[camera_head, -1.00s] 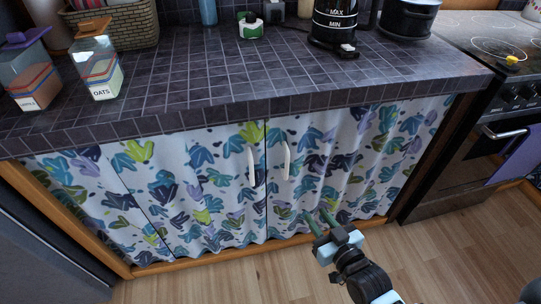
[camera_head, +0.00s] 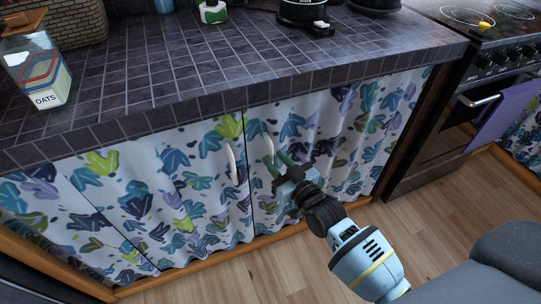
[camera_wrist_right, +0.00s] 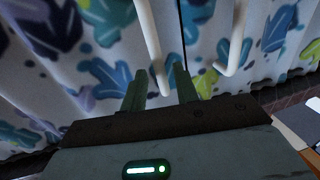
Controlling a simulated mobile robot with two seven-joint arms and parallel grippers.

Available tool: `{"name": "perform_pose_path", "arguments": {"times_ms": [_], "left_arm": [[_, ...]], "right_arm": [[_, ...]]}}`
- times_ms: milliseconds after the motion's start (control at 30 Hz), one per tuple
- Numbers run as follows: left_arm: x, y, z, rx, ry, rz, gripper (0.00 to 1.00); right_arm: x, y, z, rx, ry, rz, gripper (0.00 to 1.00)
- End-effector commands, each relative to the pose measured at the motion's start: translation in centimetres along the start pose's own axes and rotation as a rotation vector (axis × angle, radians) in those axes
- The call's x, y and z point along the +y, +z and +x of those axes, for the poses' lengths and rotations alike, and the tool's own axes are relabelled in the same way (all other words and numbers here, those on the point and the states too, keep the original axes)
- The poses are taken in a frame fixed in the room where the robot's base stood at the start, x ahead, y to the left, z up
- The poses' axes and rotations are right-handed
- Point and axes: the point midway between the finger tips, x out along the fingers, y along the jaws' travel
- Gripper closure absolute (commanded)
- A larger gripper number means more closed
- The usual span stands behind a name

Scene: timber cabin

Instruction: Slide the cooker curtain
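The cooker curtain hangs under the counter as two white panels with blue, green and purple leaves. The left panel (camera_head: 150,195) and right panel (camera_head: 365,115) meet at a dark seam. Each has a white handle beside the seam, the left handle (camera_head: 232,163) and the right handle (camera_head: 268,148). In the right wrist view, this handle (camera_wrist_right: 148,40) ends between the open fingers, and the other handle (camera_wrist_right: 236,40) is off to the right. Contact cannot be told. My left gripper is out of view.
The dark tiled counter (camera_head: 190,75) overhangs the curtain, with an oats jar (camera_head: 38,70) on it. A cooker (camera_head: 440,125) with a purple towel (camera_head: 500,115) stands at the right. The wooden floor (camera_head: 440,215) in front is clear.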

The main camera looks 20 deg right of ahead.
Motion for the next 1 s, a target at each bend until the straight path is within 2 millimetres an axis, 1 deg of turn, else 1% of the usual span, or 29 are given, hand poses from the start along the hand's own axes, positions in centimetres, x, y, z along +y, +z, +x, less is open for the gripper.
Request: {"name": "perform_pose_path", "arguments": {"times_ms": [33, 100, 233, 567, 667, 800, 833, 1000], "left_arm": [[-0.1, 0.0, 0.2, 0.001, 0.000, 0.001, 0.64], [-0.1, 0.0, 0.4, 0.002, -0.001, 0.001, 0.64], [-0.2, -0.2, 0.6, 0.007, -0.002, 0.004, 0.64], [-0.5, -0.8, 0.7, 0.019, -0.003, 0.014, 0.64], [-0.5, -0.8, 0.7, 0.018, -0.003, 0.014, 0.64], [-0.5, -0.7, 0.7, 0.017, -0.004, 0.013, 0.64], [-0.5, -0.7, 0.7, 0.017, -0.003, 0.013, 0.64], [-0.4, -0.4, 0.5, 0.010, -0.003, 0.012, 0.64]], "right_arm": [[0.0, 0.1, 0.8, 0.000, 0.000, 0.000, 0.70], [0.0, 0.1, 1.5, 0.000, 0.000, 0.000, 0.70], [0.0, 0.1, 2.5, -0.001, -0.001, 0.000, 0.70], [-0.1, 0.0, 2.8, -0.001, -0.001, 0.001, 0.70], [0.0, 0.0, 2.8, -0.001, -0.001, 0.001, 0.80], [0.0, 0.0, 2.8, -0.001, -0.001, 0.001, 0.99], [0.0, 0.0, 2.8, -0.001, -0.001, 0.001, 1.00], [0.0, 0.0, 2.8, -0.001, -0.001, 0.001, 1.00]]}}
